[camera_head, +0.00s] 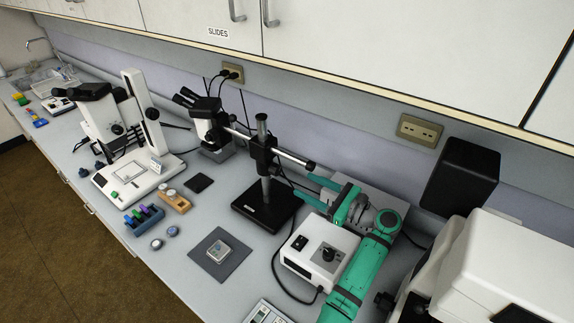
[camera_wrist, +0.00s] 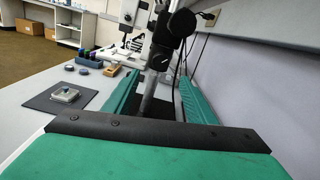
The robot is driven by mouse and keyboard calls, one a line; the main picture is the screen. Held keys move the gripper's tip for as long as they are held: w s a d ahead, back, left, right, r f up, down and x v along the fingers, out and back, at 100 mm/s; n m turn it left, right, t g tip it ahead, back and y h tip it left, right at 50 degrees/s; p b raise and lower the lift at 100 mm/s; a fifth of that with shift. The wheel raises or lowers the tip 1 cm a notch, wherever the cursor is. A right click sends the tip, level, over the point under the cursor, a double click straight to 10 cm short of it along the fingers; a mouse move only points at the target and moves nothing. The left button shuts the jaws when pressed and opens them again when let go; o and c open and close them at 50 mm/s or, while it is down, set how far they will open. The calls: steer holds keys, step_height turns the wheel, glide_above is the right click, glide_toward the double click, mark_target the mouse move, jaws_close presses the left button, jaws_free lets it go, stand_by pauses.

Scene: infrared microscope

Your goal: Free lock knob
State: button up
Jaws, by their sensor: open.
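I cannot tell for sure which is the lock knob. My gripper (camera_head: 299,187) is open and empty, to the right of the post. Its two green fingers point toward the stand. In the wrist view the post stands beyond and between my fingers (camera_wrist: 157,84), below the knobs. No contact is visible.
A white control box (camera_head: 320,250) sits under my arm. A stereo microscope head (camera_head: 205,115) hangs on the boom's left end. A grey mat (camera_head: 219,256) with a small device lies at front left. A white microscope (camera_head: 118,130) stands farther left. White equipment (camera_head: 500,265) crowds the right.

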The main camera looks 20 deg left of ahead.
mark_target(279, 171)
steer(key=x, duration=1.1)
steer(key=shift+d, duration=0.1)
steer(key=c, duration=1)
